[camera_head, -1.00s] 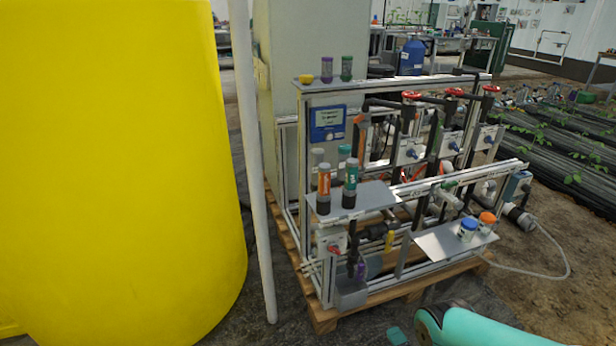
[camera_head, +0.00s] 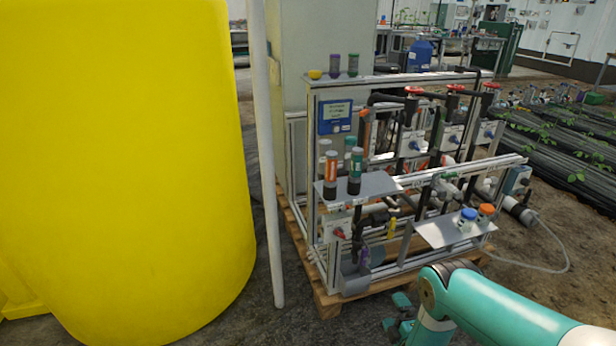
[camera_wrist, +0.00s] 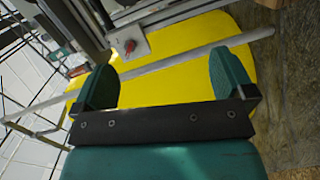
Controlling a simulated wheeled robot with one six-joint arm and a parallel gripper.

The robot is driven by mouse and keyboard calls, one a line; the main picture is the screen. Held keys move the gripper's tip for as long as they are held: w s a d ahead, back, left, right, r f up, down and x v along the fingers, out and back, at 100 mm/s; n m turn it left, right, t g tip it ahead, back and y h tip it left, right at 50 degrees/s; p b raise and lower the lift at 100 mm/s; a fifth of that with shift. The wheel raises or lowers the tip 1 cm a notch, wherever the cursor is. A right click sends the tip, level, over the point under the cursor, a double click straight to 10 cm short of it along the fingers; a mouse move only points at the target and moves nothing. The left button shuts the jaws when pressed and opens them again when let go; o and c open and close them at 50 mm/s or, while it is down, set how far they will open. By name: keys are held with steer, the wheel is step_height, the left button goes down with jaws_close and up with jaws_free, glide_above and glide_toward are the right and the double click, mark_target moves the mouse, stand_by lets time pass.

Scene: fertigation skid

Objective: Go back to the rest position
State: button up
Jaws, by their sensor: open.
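My gripper shows in the wrist view (camera_wrist: 165,85) with its two teal fingers wide apart and nothing between them. Beyond the fingers are a pale pole (camera_wrist: 175,62) and the yellow tank (camera_wrist: 190,90). In the head view my teal arm enters at the lower right, in front of the skid's pallet. The teal end parts of my gripper (camera_head: 400,310) show low beside the pallet's front corner, partly cut off and hard to make out. The fertigation skid (camera_head: 310,180) stands upright behind my arm, apart from it as far as I can tell.
The large yellow tank (camera_head: 120,160) fills the left, with a white pole (camera_head: 266,170) beside it. Bottles with orange (camera_head: 331,170) and teal (camera_head: 355,172) bands stand on a skid shelf. Blue-capped (camera_head: 467,220) and orange-capped (camera_head: 486,214) jars stand on the lower plate. Planted rows lie right.

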steer(key=w+a+r+m+g+h, duration=0.25)
steer(key=w+r+m, duration=0.35)
steer(key=w+r, duration=0.6)
steer(key=s+a+r+m+g+y, duration=0.1)
steer(key=s+a+r+m+g, duration=0.1)
steer(key=r, duration=0.7)
steer(key=s+a+r+m+g+y, duration=0.1)
steer(key=s+a+r+m+g, duration=0.1)
steer(key=r, duration=0.6)
steer(key=s+a+r+m+g+y, duration=0.1)
steer(key=s+a+r+g, duration=0.15)
steer(key=s+r, duration=0.8)
steer(key=s+a+r+m+g+y, duration=0.15)
steer(key=s+r+g, duration=0.25)
steer(key=s+r, duration=0.65)
steer(key=s+g+h, duration=0.1)
steer(key=s+g, duration=0.2)
steer(key=s, duration=1.2)
step_height(320, 180, up, 18)
steer(key=s+d+p, duration=0.1)
steer(key=p, duration=1.6)
steer(key=shift+s+f+n, duration=0.15)
steer(key=shift+f+n, duration=0.05)
steer(key=shift+n, duration=0.25)
